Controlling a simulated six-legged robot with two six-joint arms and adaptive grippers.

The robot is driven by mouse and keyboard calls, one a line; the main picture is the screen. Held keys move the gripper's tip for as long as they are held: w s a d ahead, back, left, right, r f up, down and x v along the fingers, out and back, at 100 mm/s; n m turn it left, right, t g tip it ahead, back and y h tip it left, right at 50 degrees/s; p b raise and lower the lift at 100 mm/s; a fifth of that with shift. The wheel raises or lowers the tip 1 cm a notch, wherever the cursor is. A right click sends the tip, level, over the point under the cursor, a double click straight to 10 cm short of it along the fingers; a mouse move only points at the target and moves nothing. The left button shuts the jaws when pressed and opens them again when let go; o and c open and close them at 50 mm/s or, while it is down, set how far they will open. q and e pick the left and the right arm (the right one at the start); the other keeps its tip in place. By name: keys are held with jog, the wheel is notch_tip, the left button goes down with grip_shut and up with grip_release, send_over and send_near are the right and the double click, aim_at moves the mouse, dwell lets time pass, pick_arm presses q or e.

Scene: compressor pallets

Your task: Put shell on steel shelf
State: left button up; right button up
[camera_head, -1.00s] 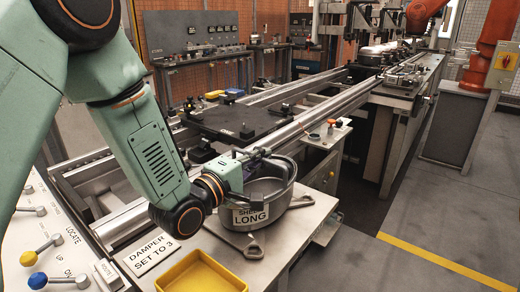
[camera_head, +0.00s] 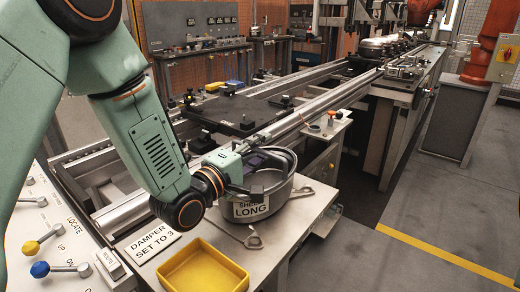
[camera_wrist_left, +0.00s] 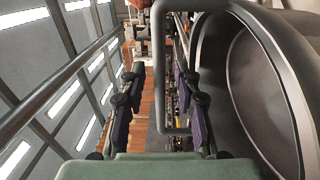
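The shell (camera_head: 286,201), a round grey metal pot labelled "SHELL LONG", stands upright on the steel bench top (camera_head: 289,233). In the left wrist view its curved wall (camera_wrist_left: 275,90) fills the right side. My left gripper (camera_head: 264,160) reaches in from the left at the shell's upper rim. Its two purple-padded fingers (camera_wrist_left: 160,108) are apart. A grey bar-shaped handle (camera_wrist_left: 159,70) shows between them, with no clear contact. The gripper hides part of the shell's rim and inside. My right gripper is not in view. I cannot tell which surface is the steel shelf.
A yellow tray (camera_head: 204,284) and a "DAMPER SET TO 3" plate (camera_head: 152,245) are in front. Wrench-like tools (camera_head: 253,240) lie by the shell. Conveyor rails (camera_head: 318,110) run behind, with a black plate (camera_head: 222,117). The floor at right (camera_head: 420,205) is clear.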

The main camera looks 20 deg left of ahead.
pick_arm(q)
jog(key=shift+s+r, duration=0.1)
jog(key=shift+r, duration=0.05)
jog(key=p+v, duration=0.4)
jog(key=v, duration=0.8)
dwell(0.5)
